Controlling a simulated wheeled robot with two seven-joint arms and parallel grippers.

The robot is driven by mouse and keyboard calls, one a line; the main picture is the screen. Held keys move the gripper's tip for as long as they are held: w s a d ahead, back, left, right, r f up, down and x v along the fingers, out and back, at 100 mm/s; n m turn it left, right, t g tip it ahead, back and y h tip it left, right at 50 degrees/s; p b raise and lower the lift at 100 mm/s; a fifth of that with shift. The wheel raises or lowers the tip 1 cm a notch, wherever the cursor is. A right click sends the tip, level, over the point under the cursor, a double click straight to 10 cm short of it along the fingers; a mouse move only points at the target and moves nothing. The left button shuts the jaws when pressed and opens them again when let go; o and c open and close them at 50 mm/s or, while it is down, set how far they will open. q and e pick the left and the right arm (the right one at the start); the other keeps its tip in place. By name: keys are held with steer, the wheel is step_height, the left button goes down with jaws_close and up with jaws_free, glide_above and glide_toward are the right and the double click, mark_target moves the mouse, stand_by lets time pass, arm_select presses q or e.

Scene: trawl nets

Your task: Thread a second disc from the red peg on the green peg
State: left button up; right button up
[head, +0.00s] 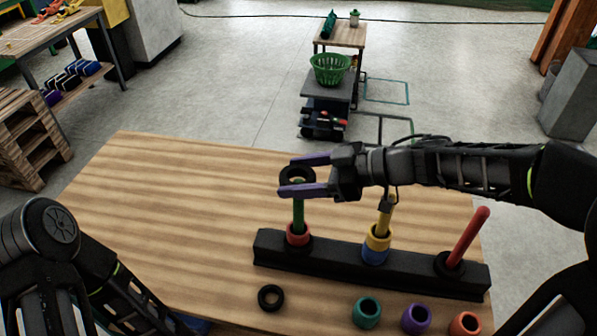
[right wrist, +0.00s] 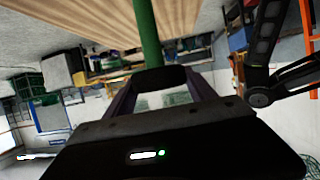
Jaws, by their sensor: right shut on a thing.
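A black bar (head: 400,272) carries a green peg (head: 298,213), a yellow peg (head: 386,222) and a tilted red peg (head: 468,238). My right gripper (head: 297,180) is shut on a black disc (head: 297,165) at the top of the green peg. The green tip shows at the disc's hole; I cannot tell whether the disc is around it. In the right wrist view the green peg (right wrist: 148,35) meets the held disc (right wrist: 160,78). A red ring (head: 298,236) sits low on the green peg, with black beneath it. A black disc (head: 448,263) sits at the red peg's base. My left gripper is out of view.
Yellow and blue rings (head: 376,250) sit on the yellow peg. A loose black ring (head: 271,297) and teal (head: 366,312), purple (head: 416,318) and orange (head: 465,324) rings lie in front. The wooden table (head: 150,200) is clear at left.

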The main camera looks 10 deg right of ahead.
mark_target(308, 177)
steer(key=shift+f, duration=0.2)
steer(key=o, duration=1.6)
steer(key=shift+c, duration=0.2)
steer(key=shift+d, duration=0.1)
steer(key=shift+v, duration=3.8)
